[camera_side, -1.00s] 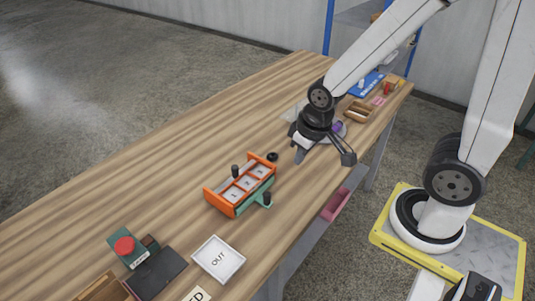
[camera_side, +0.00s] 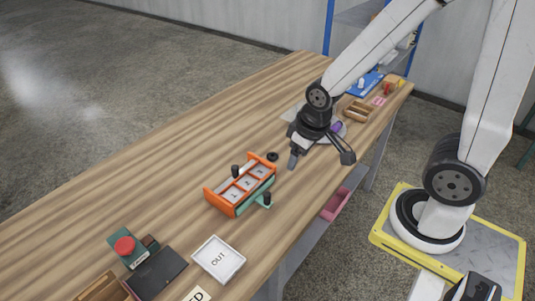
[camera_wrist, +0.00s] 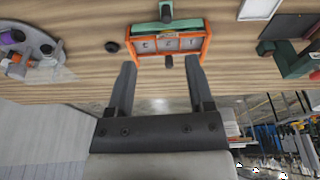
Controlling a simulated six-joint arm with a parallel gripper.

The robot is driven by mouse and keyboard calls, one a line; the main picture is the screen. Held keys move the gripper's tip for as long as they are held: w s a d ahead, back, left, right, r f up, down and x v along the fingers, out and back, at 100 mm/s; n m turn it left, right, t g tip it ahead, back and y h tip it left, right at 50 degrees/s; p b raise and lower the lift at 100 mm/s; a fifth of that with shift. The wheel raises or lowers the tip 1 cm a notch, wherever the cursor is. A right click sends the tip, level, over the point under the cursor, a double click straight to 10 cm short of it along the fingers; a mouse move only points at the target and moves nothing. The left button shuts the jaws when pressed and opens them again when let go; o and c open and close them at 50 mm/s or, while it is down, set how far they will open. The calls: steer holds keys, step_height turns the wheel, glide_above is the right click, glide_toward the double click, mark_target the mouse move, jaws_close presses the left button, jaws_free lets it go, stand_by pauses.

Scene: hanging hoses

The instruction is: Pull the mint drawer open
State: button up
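The mint drawer (camera_side: 256,200) sits in an orange-framed box on the wooden table. Its mint front lies along the box's near side, with a tab and a dark upright knob (camera_side: 267,198). In the wrist view the mint drawer (camera_wrist: 166,26) shows at the top, past the orange frame. I cannot tell whether it is pulled out at all. My gripper (camera_side: 320,158) is open and empty, above the table to the right of the box and apart from it. In the wrist view my gripper's two fingers (camera_wrist: 161,62) are spread wide, with nothing between them.
A second dark knob (camera_side: 235,170) stands at the box's far side, and a black ring (camera_side: 272,157) lies behind its right end. A white OUT tray (camera_side: 218,259) and a red button on a green box (camera_side: 125,247) lie left. The table behind the box is clear.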

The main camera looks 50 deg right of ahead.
steer(key=n, duration=0.2)
steer(key=n+g, duration=0.2)
steer(key=n, duration=1.2)
glide_above(267, 194)
steer(key=f, duration=0.9)
steer(key=shift+s+d+f, duration=0.1)
steer(key=shift+s+f, duration=0.1)
steer(key=shift+f, duration=0.05)
steer(key=shift+w+f+n+g, duration=0.3)
steer(key=shift+f+n, duration=0.25)
steer(key=shift+n, duration=0.25)
steer(key=shift+f, duration=0.15)
steer(key=shift+f, duration=3.75)
jaws_close()
